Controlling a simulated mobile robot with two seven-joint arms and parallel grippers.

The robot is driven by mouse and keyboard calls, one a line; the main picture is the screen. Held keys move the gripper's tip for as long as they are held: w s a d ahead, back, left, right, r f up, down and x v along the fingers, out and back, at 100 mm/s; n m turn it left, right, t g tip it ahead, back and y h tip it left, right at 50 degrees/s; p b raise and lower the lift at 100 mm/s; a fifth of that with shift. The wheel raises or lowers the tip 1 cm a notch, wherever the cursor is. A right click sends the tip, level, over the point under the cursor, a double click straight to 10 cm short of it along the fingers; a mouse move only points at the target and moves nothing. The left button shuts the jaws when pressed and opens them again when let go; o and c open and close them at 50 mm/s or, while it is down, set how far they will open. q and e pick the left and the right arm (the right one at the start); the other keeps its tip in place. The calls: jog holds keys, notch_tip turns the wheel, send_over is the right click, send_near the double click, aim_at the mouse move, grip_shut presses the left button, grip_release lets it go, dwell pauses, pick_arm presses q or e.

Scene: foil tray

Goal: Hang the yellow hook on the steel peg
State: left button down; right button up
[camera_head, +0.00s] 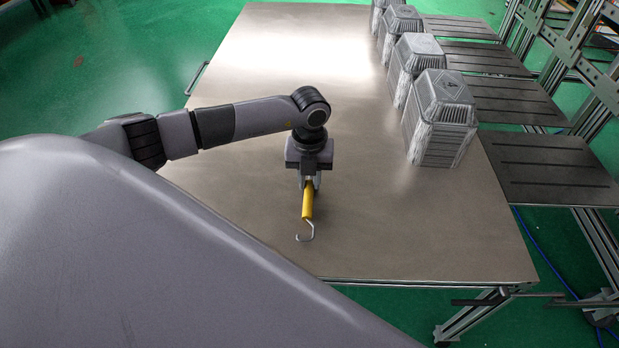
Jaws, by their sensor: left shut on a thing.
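The yellow hook (307,204) has a yellow handle and a bent metal end that points toward the table's front edge. My left gripper (310,182) is shut on the upper part of its handle, over the middle of the steel table. I cannot tell whether the hook's metal end touches the table or hangs just above it. I cannot make out a steel peg for certain in this view. My right gripper is not in view.
The table (390,235) is bare around the hook. Several stacks of foil trays (440,118) stand along its right side. Dark slatted shelves (545,165) and a metal frame (575,60) are beyond them. My own grey body covers the lower left.

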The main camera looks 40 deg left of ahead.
pick_arm(q)
jog(key=shift+f, duration=0.2)
jog(key=c, duration=1)
grip_release()
jog(key=shift+b, duration=0.4)
notch_tip(320, 180, up, 3)
jog(key=shift+r+p, duration=0.1)
jog(key=shift+p, duration=0.5)
notch_tip(320, 180, up, 4)
jog(key=shift+w+f+p, duration=0.1)
jog(key=shift+f+p, duration=0.15)
jog(key=shift+p, duration=0.15)
jog(key=shift+r, duration=0.3)
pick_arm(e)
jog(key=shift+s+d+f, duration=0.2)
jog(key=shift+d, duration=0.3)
